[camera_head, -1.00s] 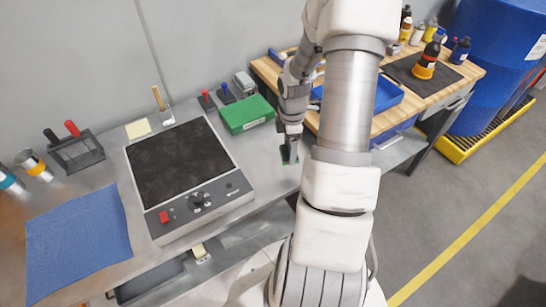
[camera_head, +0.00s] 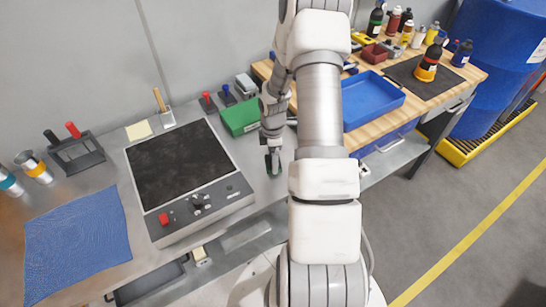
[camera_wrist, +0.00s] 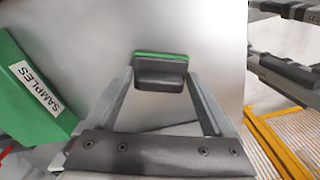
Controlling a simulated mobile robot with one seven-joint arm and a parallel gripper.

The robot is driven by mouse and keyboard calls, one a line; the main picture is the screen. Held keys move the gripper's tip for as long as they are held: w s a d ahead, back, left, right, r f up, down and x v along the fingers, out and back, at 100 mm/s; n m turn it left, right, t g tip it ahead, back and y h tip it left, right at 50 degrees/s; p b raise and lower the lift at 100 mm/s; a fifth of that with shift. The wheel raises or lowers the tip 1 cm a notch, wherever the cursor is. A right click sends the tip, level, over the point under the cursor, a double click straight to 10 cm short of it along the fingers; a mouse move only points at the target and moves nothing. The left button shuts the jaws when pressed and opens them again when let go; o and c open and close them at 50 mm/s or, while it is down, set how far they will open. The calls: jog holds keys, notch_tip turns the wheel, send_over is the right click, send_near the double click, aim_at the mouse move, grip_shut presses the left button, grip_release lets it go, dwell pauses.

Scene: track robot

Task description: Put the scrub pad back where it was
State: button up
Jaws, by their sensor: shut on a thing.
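The scrub pad, a thin green piece, shows in the wrist view (camera_wrist: 163,54) as a green strip at the dark fingertips. My gripper (camera_wrist: 161,77) is shut on it. In the head view my gripper (camera_head: 273,165) points down over the right end of the grey bench, right of the black-topped hot plate and in front of the green box. Only a sliver of the pad's green shows there (camera_head: 267,163). I cannot tell whether the pad touches the bench top.
The hot plate (camera_head: 180,165) stands to the left of my gripper. The green box (camera_head: 238,118), labelled SAMPLES in the wrist view (camera_wrist: 35,90), stands just behind. A blue tray (camera_head: 372,100) lies on the wooden bench to the right. Bare bench lies around my gripper.

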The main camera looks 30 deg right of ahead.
jog(key=shift+f, duration=0.2)
jog(key=o, duration=0.9)
notch_tip(320, 180, up, 11)
jog(key=shift+f+p, duration=0.1)
jog(key=shift+p, duration=0.45)
jog(key=shift+r, duration=0.8)
